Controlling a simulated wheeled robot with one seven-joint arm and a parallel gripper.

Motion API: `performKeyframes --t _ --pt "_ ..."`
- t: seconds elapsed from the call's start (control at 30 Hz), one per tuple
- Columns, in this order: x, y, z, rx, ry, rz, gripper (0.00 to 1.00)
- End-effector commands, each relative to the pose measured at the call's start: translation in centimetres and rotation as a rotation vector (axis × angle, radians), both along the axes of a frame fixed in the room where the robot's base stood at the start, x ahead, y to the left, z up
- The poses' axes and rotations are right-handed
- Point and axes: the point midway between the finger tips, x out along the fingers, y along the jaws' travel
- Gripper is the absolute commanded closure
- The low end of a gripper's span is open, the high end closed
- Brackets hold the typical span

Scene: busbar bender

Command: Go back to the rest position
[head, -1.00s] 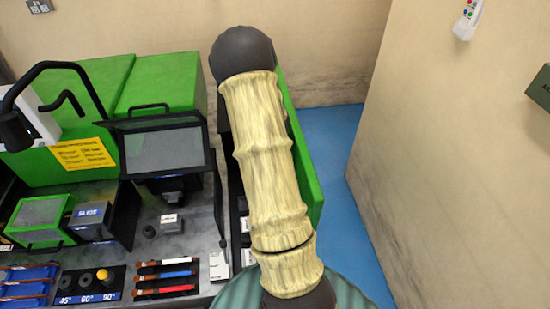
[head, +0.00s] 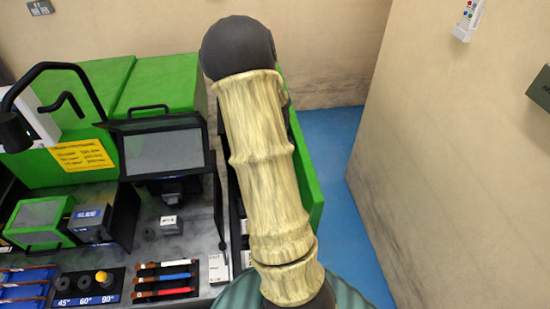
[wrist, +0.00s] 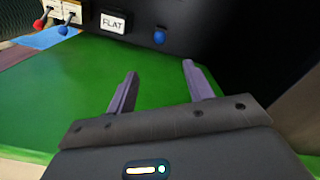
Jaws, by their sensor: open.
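My gripper (wrist: 156,92) shows in the wrist view with its two fingers apart and nothing between them. Behind the fingers is a green panel (wrist: 60,100) of the machine. Above them is a dark face with a white label reading FLAT (wrist: 113,22) and a blue knob (wrist: 159,38). In the head view my arm stretches up the middle of the picture, and its dark joint is near the top. My gripper is hidden there.
The green bending machine (head: 165,82) with a tilted guard screen (head: 165,152) stands left of my arm. A lamp (head: 12,132) arches over its bench. Several tools lie in holders at the front left. Blue floor (head: 345,170) is clear on the right, beside a beige wall (head: 450,150).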

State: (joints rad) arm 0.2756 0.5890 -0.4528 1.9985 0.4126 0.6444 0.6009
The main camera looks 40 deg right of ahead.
Motion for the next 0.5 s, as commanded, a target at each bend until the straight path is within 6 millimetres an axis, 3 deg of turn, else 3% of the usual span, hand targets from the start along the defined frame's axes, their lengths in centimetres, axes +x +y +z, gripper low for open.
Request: performKeyframes --t 0.37,0.5 --pt "0.0 0.1 0.0 0.0 0.0 0.003 0.48" --pt "0.2 1.5 0.5 0.002 -0.01 0.071 0.48"
